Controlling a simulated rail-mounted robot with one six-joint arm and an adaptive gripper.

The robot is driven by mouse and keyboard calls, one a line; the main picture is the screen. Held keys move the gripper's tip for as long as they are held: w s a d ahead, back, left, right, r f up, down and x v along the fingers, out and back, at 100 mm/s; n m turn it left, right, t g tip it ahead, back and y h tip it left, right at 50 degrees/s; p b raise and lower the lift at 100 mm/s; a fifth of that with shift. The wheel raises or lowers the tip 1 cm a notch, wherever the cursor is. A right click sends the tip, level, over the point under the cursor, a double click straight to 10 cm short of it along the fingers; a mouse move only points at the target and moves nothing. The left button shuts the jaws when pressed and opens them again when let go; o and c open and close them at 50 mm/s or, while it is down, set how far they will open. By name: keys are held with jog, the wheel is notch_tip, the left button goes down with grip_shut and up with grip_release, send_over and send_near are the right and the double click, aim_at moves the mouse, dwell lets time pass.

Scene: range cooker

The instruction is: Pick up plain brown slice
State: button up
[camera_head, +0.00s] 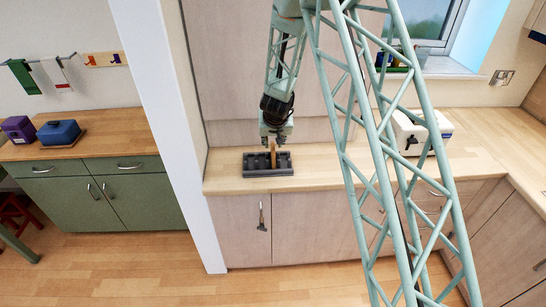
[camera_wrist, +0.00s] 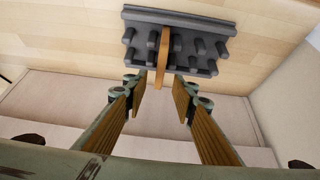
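The plain brown slice (camera_wrist: 163,58) stands upright in the middle of a dark grey rack (camera_wrist: 200,22). In the head view the slice (camera_head: 273,157) shows as a thin brown strip in the rack (camera_head: 268,172), which sits on the wooden counter near its front edge. My gripper (camera_head: 274,143) is just above the slice, pointing down. In the wrist view my gripper (camera_wrist: 161,88) is open, with one finger on each side of the slice's line. The fingers appear apart from the slice. How deep the slice sits is hard to tell.
A white bread bin (camera_head: 420,132) stands on the counter to the right. A tall pale panel (camera_head: 228,60) rises behind the rack. A blue box (camera_head: 58,132) and a purple box (camera_head: 19,129) are on the left counter. The counter right of the rack is clear.

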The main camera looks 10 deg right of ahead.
aim_at(273, 147)
jog(key=shift+f, duration=0.1)
jog(key=shift+x, duration=2.5)
jog(key=shift+s, duration=0.1)
jog(key=shift+c, duration=0.4)
grip_shut()
